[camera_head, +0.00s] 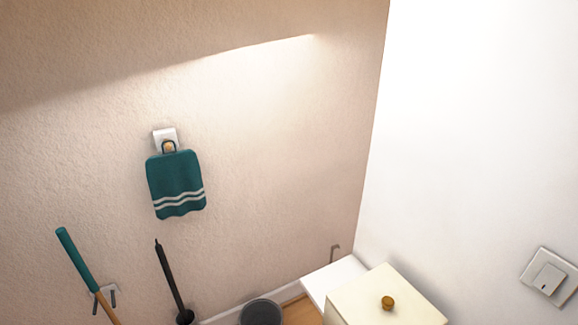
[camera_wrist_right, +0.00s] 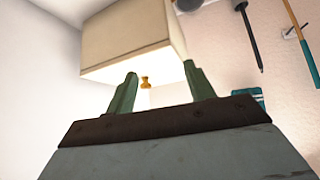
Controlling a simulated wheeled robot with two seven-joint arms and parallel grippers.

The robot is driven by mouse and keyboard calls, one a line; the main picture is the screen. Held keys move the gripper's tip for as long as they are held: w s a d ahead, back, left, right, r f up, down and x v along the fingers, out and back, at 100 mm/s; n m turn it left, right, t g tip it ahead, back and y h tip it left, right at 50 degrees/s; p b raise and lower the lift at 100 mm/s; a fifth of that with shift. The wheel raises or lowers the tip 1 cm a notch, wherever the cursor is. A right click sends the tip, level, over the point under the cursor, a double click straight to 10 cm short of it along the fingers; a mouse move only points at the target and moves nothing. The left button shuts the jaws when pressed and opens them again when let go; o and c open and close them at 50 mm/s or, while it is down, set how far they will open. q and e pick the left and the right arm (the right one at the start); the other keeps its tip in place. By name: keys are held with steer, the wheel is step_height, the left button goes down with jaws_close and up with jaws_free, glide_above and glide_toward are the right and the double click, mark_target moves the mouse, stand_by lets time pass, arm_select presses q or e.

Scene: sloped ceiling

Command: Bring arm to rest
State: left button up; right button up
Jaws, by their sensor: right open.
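My right gripper (camera_wrist_right: 163,85) shows in the right wrist view with its two green fingers spread apart and nothing between them. Beyond the fingers is a cream cabinet (camera_wrist_right: 128,35) with a small brass knob (camera_wrist_right: 145,82), which appears between the fingertips in the picture. I cannot tell how far the fingers are from the knob. The head view shows the same cabinet (camera_head: 375,300) with its knob (camera_head: 387,303) at the lower right. Neither of my grippers shows in the head view, and my left gripper is in no view.
A teal towel (camera_head: 175,183) hangs from a white wall hook (camera_head: 165,139). A teal-handled stick (camera_head: 78,262) and a black-handled brush (camera_head: 170,278) stand along the wall near a dark bin (camera_head: 261,312). A light switch (camera_head: 548,277) is on the right wall. The upper wall is bare.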

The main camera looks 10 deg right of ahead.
steer(key=s+a+r+g, duration=0.2)
steer(key=s+a+g, duration=0.25)
steer(key=s, duration=0.35)
step_height(320, 180, down, 33)
steer(key=s+g+b, duration=0.2)
steer(key=b, duration=0.6)
steer(key=s+d+f+b, duration=0.2)
steer(key=s+f+b, duration=0.1)
steer(key=s+f, duration=0.5)
steer(key=s+d+f+b, duration=0.1)
steer(key=s+f+b, duration=0.2)
steer(key=s+f, duration=0.5)
step_height(320, 180, down, 5)
steer(key=shift+s+d+r+g+h, duration=0.1)
steer(key=shift+s+d+g+h, duration=0.05)
steer(key=shift+d+g+h, duration=0.25)
